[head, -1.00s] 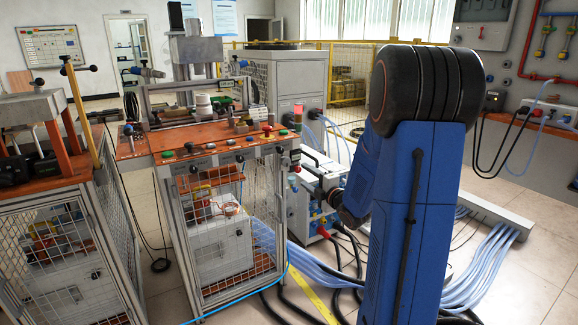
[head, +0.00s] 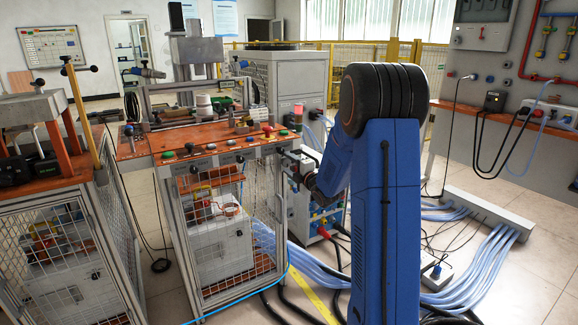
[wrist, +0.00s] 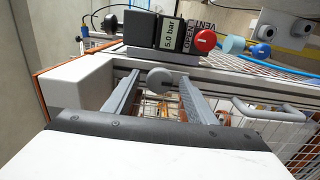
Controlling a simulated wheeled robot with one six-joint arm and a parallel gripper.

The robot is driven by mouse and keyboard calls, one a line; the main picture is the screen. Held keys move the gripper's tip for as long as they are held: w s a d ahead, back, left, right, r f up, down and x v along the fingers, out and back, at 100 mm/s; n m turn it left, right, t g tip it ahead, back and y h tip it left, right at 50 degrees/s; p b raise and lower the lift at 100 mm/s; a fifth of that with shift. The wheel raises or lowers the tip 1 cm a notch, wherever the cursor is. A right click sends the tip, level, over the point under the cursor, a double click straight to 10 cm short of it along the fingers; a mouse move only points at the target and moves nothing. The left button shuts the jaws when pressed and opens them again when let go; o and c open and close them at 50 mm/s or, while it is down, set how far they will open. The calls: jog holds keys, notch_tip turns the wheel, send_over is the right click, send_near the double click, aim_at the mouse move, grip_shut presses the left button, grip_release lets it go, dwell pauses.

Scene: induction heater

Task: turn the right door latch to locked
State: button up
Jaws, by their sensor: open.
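In the wrist view my gripper (wrist: 158,84) is open, its two grey fingers reaching toward the cabinet's upper edge. A round grey knob (wrist: 160,77), which looks like the door latch, shows between the fingers near their tips. I cannot tell whether the fingers touch it, nor how the latch is turned. The mesh door (wrist: 290,145) with a grey bar handle lies to the right. In the head view my gripper (head: 288,157) is beside the right side of the middle cabinet, small and partly hidden by my arm. The latch cannot be made out there.
A black block labelled 5.0 bar (wrist: 170,35) and a red knob (wrist: 205,41) sit just beyond the fingertips. The orange-topped workbench (head: 130,150) carries buttons and equipment. Pale blue hoses (head: 315,265) and black cables cross the floor right of it.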

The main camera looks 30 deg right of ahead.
jog(key=c, duration=1)
jog(key=shift+c, duration=0.2)
jog(key=shift+m, duration=0.4)
jog(key=m, duration=1.3)
jog(key=shift+m, duration=2)
jog(key=shift+f, duration=0.1)
